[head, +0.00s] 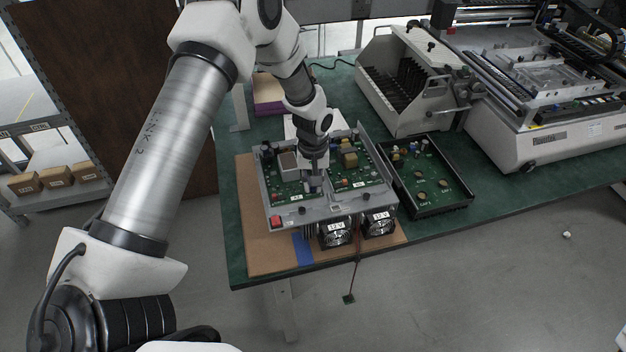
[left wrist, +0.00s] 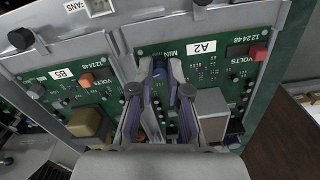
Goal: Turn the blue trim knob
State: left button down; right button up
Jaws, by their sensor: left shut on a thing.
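My left gripper (head: 315,182) reaches down from above onto the left green circuit board (head: 290,188) in the open metal chassis. In the left wrist view, the gripper (left wrist: 160,75) is shut around a small blue part (left wrist: 159,69), seemingly the blue trim knob, on the board labelled A2 (left wrist: 202,47). Its fingers hide most of the knob, so I cannot tell its angle. In the head view the knob is hidden by the gripper. My right gripper is not in view.
The right board, labelled B5 (left wrist: 62,73), carries an orange part (left wrist: 86,80). A red part (left wrist: 258,52) sits near A2's edge. Two fans (head: 337,234) face the table's front edge. A black tray (head: 436,188) lies right of the chassis, and a large machine (head: 545,140) stands further right.

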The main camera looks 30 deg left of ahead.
pick_arm(q)
jog(key=m, duration=0.6)
jog(key=shift+f+p, duration=0.1)
jog(key=shift+p, duration=0.2)
jog(key=m, duration=0.6)
jog(key=shift+m, duration=0.3)
jog(key=c, duration=1.1)
grip_release()
jog(key=shift+c, duration=0.2)
notch_tip(320, 180, up, 12)
